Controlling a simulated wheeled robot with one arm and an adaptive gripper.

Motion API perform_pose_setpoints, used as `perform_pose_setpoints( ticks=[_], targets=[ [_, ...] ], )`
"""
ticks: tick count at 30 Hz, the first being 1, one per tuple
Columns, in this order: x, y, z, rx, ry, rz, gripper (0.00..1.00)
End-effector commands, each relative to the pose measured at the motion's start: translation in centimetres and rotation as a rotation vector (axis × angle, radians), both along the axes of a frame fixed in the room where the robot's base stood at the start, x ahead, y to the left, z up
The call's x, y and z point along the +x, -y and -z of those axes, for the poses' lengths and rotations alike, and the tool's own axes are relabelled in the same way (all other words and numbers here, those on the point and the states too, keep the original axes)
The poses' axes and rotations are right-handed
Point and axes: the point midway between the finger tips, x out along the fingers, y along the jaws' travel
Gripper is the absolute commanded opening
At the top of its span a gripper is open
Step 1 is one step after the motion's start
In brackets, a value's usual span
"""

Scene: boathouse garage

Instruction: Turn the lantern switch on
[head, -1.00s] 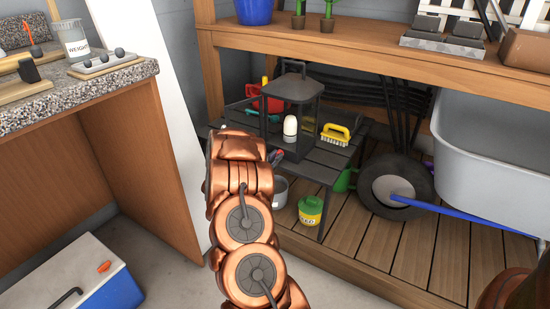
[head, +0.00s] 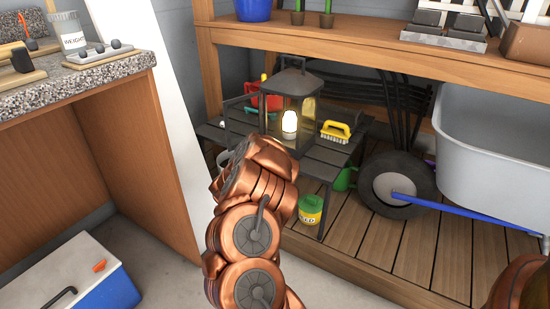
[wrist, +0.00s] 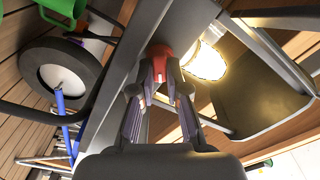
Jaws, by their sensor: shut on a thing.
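The lantern (head: 296,84), a dark frame with a peaked top, stands on a dark slatted bench. Its bulb (head: 290,122) glows warm yellow and also shines brightly in the wrist view (wrist: 207,63). In the wrist view my gripper (wrist: 160,78) is shut at a red switch piece (wrist: 161,58) on the lantern's base, beside the lit bulb. The fingertips touch this piece on both sides. In the head view my arm hides the gripper and the switch.
A yellow brush (head: 336,131) lies right of the lantern, and a red item (head: 262,103) is behind it. A green and yellow tin (head: 311,209) stands below the bench. A wheelbarrow wheel (head: 397,187) is to the right. A granite-topped counter (head: 100,72) is at left.

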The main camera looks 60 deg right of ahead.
Motion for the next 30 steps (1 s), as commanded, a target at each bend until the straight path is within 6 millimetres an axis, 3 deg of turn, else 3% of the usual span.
perform_pose_setpoints(
  ticks=[21, 22, 30],
  targets=[
    [0.00, -0.01, 0.04, 0.001, 0.082, -0.001, 0.00],
    [0.00, -0.01, 0.04, 0.001, 0.082, -0.001, 0.15],
    [-0.03, 0.00, 0.06, 0.001, 0.081, 0.000, 0.40]
  ],
)
